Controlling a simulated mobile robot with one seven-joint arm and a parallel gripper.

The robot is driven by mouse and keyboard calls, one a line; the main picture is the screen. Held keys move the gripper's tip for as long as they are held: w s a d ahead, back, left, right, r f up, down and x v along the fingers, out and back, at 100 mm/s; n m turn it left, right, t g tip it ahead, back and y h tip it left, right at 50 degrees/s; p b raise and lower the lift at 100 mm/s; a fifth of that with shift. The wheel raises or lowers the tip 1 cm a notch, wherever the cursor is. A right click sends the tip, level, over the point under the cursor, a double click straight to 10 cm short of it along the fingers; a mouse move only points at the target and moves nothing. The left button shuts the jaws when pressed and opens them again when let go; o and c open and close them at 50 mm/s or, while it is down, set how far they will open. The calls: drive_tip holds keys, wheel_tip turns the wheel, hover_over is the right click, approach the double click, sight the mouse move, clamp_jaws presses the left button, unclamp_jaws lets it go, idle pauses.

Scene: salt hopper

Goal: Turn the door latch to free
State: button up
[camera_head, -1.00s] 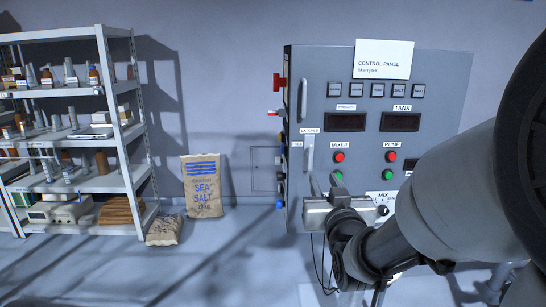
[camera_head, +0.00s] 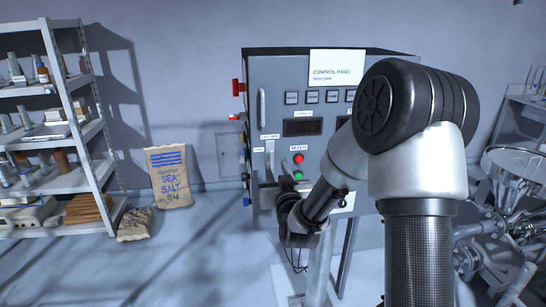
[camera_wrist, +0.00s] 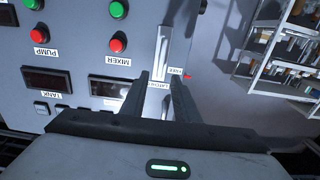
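The door latch (camera_head: 270,155) is a slim pale lever on the left part of the grey control panel (camera_head: 345,75). It stands upright, its end at the LATCHED label (camera_head: 270,136); the FREE label (camera_head: 257,149) is to its left. In the upside-down wrist view the latch (camera_wrist: 162,42) runs vertically from the top towards the fingertips. My gripper (camera_wrist: 159,78) is open, its two dark fingers either side of the lever's line near the labels. Contact with the lever cannot be told. In the head view my wrist partly hides my gripper (camera_head: 268,184).
A long door handle (camera_head: 262,108) is above the latch. Red mixer (camera_head: 298,159) and green mixer (camera_head: 297,175) buttons sit close to its right. A salt sack (camera_head: 168,178) and shelving (camera_head: 75,110) stand left. A metal funnel (camera_head: 515,165) is at right.

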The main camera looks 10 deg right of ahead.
sight(272, 157)
drive_tip(key=w, duration=0.5)
drive_tip(key=shift+w+p, duration=0.35)
drive_tip(key=shift+p, duration=0.05)
clamp_jaws()
